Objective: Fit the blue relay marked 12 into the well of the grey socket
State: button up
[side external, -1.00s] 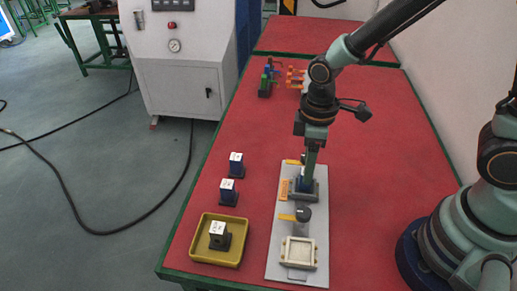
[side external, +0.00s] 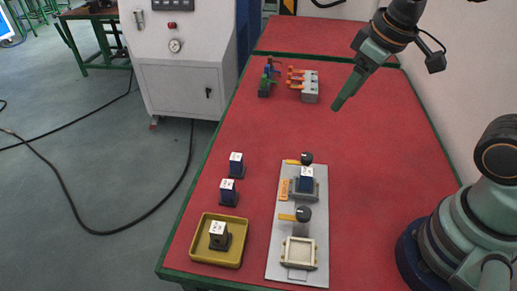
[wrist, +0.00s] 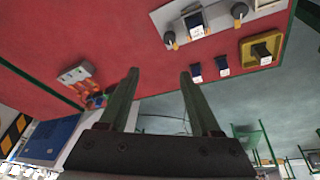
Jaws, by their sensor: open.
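A blue relay (side external: 306,178) with a white top label stands upright in the grey socket (side external: 316,192) at the back of the light grey plate. Its label is too small to read. It also shows in the wrist view (wrist: 195,22), at the top. My gripper (side external: 338,105) is raised up and back from the socket, clear of the relay. In the wrist view my gripper (wrist: 158,73) has its two fingers apart with nothing between them.
Two more blue relays (side external: 236,164) (side external: 228,192) stand on the red table left of the plate. A yellow tray (side external: 204,255) holds a dark relay. A cream socket (side external: 299,252) and black knobs (side external: 303,214) are on the plate. Coloured-lever blocks (side external: 310,88) stand farther back.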

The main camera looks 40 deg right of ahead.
jog(key=d+r+m, duration=0.1)
jog(key=s+d+r+m+t, duration=0.1)
jog(key=d, duration=0.1)
jog(key=shift+r+m+t, duration=0.15)
jog(key=shift+m+t, duration=0.15)
jog(key=shift+m, duration=0.1)
jog(key=shift+o, duration=0.4)
